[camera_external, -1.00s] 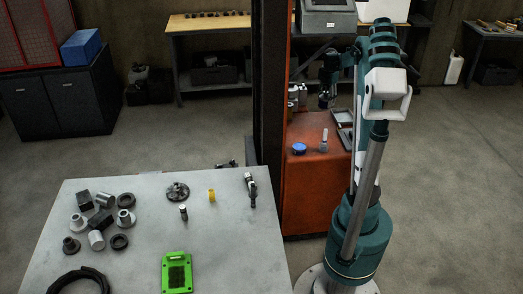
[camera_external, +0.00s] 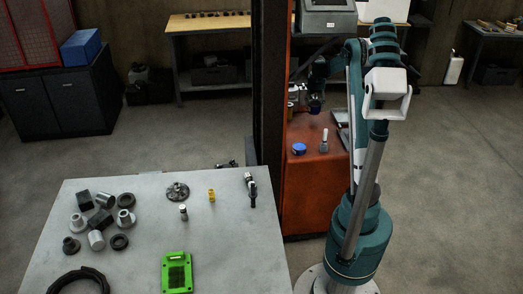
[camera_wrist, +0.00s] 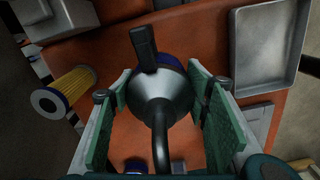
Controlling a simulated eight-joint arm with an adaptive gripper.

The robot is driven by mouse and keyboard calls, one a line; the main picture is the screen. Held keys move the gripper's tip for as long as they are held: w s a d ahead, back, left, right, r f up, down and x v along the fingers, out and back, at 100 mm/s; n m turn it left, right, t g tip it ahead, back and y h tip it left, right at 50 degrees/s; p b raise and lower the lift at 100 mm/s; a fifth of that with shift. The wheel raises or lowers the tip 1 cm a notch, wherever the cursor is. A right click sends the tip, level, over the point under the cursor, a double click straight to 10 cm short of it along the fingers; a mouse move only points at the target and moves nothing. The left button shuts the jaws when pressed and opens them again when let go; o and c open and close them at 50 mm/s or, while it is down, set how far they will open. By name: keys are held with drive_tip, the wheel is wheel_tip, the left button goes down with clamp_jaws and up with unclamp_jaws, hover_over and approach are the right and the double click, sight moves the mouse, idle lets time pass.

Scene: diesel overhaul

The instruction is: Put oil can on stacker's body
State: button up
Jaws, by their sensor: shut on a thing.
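The oil can (camera_wrist: 160,97) has a grey metal cone, a dark curved spout and a blue lower part. In the wrist view it is between the green finger pads of my gripper (camera_wrist: 160,112), which is shut on it. The stacker's body (camera_external: 311,192) is orange-red and stands right of the table; its surface also shows below the can in the wrist view (camera_wrist: 205,42). In the external view my gripper (camera_external: 316,88) is above the body's far part with the can under it. Whether the can touches the surface cannot be told.
On the body are a blue-capped item (camera_external: 299,148), a small bottle (camera_external: 324,142) and a grey tray (camera_wrist: 268,50). A yellow filter-like cylinder (camera_wrist: 66,91) lies left of my gripper. The table (camera_external: 130,270) holds several metal parts. A dark mast (camera_external: 268,80) stands beside the body.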

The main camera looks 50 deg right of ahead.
drive_tip(key=shift+f, duration=0.1)
drive_tip(key=shift+f+b, duration=0.8)
drive_tip(key=shift+f, duration=1.6)
drive_tip(key=shift+f, duration=0.1)
drive_tip(key=o, duration=1.1)
drive_tip(key=shift+r+p, duration=1.2)
drive_tip(key=shift+r, duration=2.7)
